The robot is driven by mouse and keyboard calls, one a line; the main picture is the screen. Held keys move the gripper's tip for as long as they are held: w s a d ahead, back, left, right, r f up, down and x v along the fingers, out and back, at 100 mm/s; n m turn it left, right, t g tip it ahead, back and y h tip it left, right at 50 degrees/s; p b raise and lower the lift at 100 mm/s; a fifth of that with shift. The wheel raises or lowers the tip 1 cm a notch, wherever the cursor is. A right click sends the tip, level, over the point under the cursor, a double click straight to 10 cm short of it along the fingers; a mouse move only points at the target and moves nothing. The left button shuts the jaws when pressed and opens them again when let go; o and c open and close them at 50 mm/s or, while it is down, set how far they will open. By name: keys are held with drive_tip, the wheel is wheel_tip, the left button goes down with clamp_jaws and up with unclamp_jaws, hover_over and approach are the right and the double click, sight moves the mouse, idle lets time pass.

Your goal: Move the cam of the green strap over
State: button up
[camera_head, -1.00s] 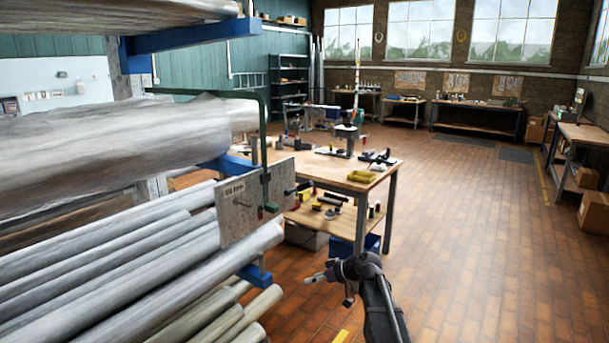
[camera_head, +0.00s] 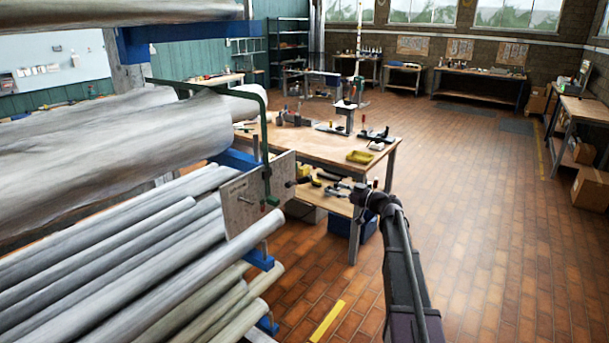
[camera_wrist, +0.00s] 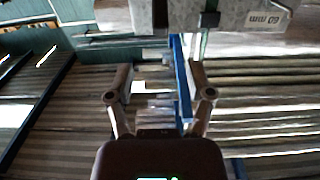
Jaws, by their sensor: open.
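The green strap (camera_head: 265,135) is a thin bent bar that runs across the upper pipe bundle and down in front of a grey plate (camera_head: 238,203). A small green piece (camera_head: 272,201) sits at its lower end, beside the plate; I cannot tell how its cam is set. My gripper (camera_head: 330,184) is to the right of the plate, in front of the workbench. In the wrist view the two fingers (camera_wrist: 160,84) are apart with nothing between them.
A rack with blue arms (camera_head: 190,28) holds large wrapped bundles and several grey pipes (camera_head: 130,262) on the left. A wooden workbench (camera_head: 318,148) with tools and a yellow tray (camera_head: 360,157) stands behind my gripper. The tiled floor (camera_head: 480,240) on the right is clear.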

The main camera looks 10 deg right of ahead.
sight(305, 178)
drive_tip(key=shift+w+a, duration=0.1)
idle(0.3)
drive_tip(key=x, duration=1.3)
drive_tip(key=shift+w+a+f, duration=0.1)
drive_tip(key=shift+w+a, duration=0.1)
clamp_jaws()
